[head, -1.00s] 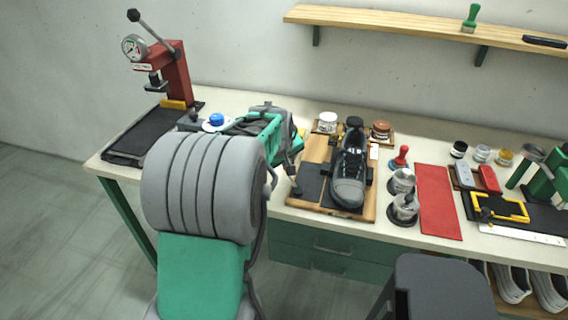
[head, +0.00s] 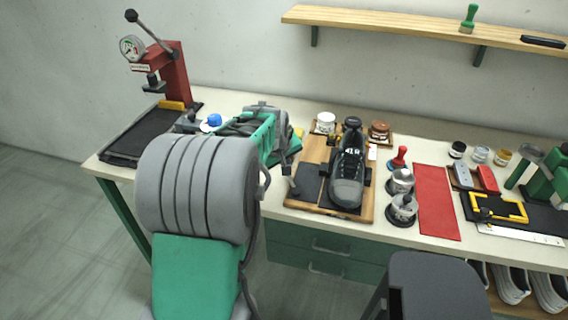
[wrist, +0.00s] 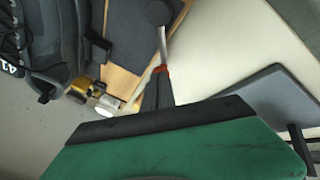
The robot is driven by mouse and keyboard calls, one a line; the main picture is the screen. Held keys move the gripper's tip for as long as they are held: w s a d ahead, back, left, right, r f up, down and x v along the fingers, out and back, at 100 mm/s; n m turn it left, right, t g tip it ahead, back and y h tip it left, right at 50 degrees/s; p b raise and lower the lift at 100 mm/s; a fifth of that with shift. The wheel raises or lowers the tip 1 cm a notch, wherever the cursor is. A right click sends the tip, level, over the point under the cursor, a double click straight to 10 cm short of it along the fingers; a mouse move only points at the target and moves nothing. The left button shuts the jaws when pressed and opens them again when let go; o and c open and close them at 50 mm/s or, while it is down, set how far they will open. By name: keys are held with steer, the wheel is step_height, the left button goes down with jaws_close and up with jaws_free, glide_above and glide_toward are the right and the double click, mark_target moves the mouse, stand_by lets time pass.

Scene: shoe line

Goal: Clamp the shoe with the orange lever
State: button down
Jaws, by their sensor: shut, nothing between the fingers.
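The dark shoe (head: 348,180) lies lengthwise on a wooden board (head: 368,212), toe to the front, with black blocks beside it. Part of it, marked 41, shows at the left of the wrist view (wrist: 12,45). My gripper (head: 288,168) is shut and empty, left of the shoe at the board's left side. In the wrist view a dark bar, which may be my shut fingers (wrist: 161,82), meets a red-orange patch (wrist: 162,69). Beyond it is a metal rod with a dark knob (wrist: 158,12). I cannot tell whether this is the orange lever; no fully orange lever shows.
A white jar (head: 326,123) and a brown jar (head: 379,131) stand behind the shoe. A red press (head: 172,75) stands at the back left.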

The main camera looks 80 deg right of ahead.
steer(key=shift+s+f, duration=0.1)
stand_by(0.5)
steer(key=shift+w+a+r, duration=0.2)
steer(key=shift+a, duration=0.05)
steer(key=a+v, duration=0.1)
steer(key=v, duration=1.1)
steer(key=shift+w+a+b, duration=0.15)
steer(key=shift+w+b, duration=0.15)
steer(key=shift+b, duration=0.05)
steer(key=shift+f, duration=0.15)
